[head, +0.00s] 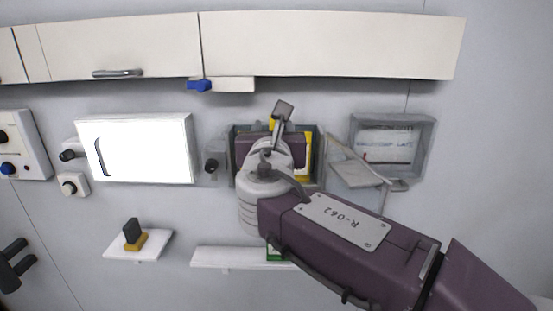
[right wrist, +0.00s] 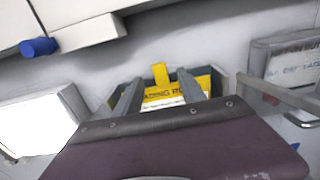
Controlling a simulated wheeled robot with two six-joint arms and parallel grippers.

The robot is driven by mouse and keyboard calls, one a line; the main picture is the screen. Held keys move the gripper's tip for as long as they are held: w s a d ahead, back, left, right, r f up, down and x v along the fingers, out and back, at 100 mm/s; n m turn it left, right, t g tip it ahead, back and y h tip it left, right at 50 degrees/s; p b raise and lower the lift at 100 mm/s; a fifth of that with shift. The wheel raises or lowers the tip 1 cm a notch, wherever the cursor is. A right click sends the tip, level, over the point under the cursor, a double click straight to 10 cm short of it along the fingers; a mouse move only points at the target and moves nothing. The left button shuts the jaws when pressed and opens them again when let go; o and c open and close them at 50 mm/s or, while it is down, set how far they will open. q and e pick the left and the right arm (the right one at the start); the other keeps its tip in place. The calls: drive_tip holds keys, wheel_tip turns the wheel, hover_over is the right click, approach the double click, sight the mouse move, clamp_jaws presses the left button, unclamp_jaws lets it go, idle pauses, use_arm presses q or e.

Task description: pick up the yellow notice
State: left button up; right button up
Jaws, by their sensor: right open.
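The yellow notice (right wrist: 171,96) stands in a grey wall holder (right wrist: 219,82) in the right wrist view. It has an upright yellow tab at its top and dark lettering, partly hidden. My right gripper (right wrist: 160,92) is open, its two grey fingers pointing at the holder and overlapping the notice, one on each side of the tab. I cannot tell whether they touch it. In the head view my right wrist covers most of the holder (head: 319,148); a strip of the yellow notice (head: 304,154) shows at the right. My left gripper is not in view.
A second grey holder (head: 431,150) with a lettered white card hangs to the right, with a bracket beside it. A bright white panel (head: 150,148) is to the left. Cabinets (head: 330,45) overhang above. A shelf (head: 225,257) and a small ledge (head: 115,250) are below.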

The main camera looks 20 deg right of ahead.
sight(274, 125)
drive_tip(key=shift+w+d+f, duration=0.1)
drive_tip(key=shift+w+f, duration=0.1)
drive_tip(key=shift+w, duration=0.65)
drive_tip(key=p+x, duration=0.2)
drive_tip(key=x, duration=0.1)
drive_tip(key=shift+w+d, duration=0.1)
drive_tip(key=shift+d, duration=0.2)
drive_tip(key=shift+w+d, duration=0.1)
drive_tip(key=shift+w, duration=0.3)
drive_tip(key=shift+w+f, duration=0.15)
drive_tip(key=shift+w, duration=0.15)
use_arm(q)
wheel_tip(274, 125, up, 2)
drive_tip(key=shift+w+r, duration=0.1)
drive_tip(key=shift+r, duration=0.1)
use_arm(e)
drive_tip(key=shift+s, duration=0.2)
clamp_jaws()
drive_tip(key=shift+w, duration=0.1)
